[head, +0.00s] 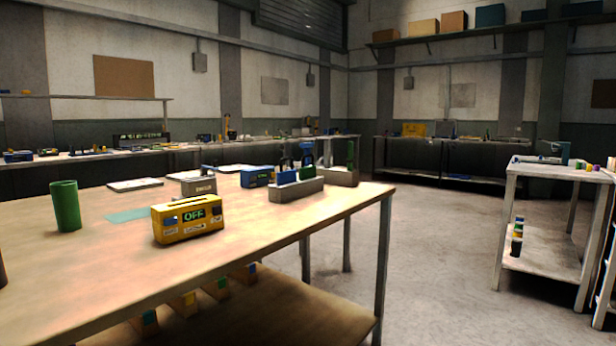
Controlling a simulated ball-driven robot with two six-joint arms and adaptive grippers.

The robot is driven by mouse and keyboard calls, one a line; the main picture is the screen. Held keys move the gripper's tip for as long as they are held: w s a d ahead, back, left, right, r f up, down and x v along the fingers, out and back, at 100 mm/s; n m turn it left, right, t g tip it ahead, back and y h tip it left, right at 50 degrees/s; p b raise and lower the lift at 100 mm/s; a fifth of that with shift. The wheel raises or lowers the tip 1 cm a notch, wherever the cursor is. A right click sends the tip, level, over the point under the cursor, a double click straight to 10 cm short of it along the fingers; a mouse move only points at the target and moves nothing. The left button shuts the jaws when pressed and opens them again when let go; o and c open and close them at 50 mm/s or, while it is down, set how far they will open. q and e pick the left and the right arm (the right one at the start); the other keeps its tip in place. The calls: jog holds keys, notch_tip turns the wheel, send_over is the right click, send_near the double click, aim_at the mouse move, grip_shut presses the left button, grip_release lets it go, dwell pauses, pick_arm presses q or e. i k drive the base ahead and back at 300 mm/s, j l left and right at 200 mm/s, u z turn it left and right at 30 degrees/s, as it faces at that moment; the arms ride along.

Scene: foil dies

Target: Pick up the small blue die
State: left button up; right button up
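A long grey holder (297,192) stands on the wooden workbench (280,235) near its far right part. Blue pieces stand upright in it, one at its left (287,177) and one beside it (306,173). They may be dies, but I cannot tell which is the small blue die. A green upright piece (350,155) is at the right end by another grey holder (340,177). Small coloured blocks (517,230) stand on the lower shelf of the right cart, too small to identify. Neither of my grippers is in view.
A yellow box marked OFF (188,219), a green cylinder (65,206) and a blue box (257,177) stand on the workbench. Its right leg (383,270) reaches the floor. Open floor (440,240) lies between the workbench and the white cart (555,172).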

aim_at(286, 177)
jog(key=i+u, duration=0.1)
jog(key=u, duration=0.7)
jog(key=i+l+u, duration=0.15)
jog(key=l+u, duration=0.6)
jog(key=l, duration=0.2)
jog(key=i+l+u, duration=0.1)
jog(key=l+u, duration=0.3)
jog(key=l, duration=0.1)
